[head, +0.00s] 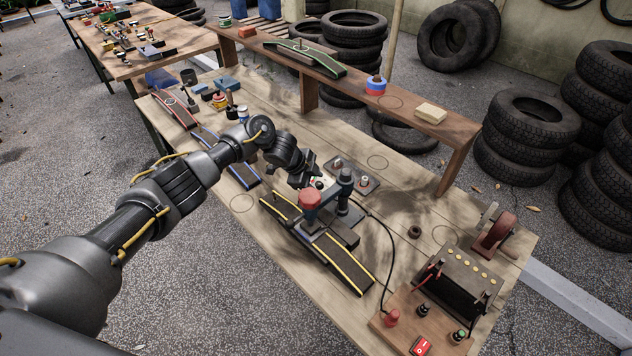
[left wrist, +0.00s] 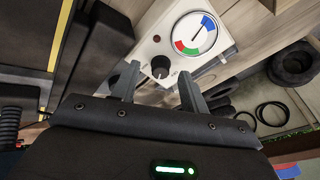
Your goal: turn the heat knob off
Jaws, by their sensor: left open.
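The heat knob (left wrist: 160,67) is a small black round knob on the face of a cream control box (left wrist: 215,70), seen in the left wrist view. A round dial (left wrist: 195,33) with blue, green and red sectors and a dark pointer sits above it. My left gripper (left wrist: 159,76) is open, one finger on each side of the knob in the picture; I cannot tell whether either touches it. In the head view my left gripper (head: 303,182) is at the control box (head: 319,183), which it and a red-capped post largely hide. My right gripper is not in view.
The red-capped post (head: 310,200) stands close to the gripper, beside a yellow-edged black ramp piece (head: 342,263). A battery (head: 458,285) on a wooden board with a red switch (head: 421,346) is at the lower right. A raised shelf (head: 410,112) runs along the back.

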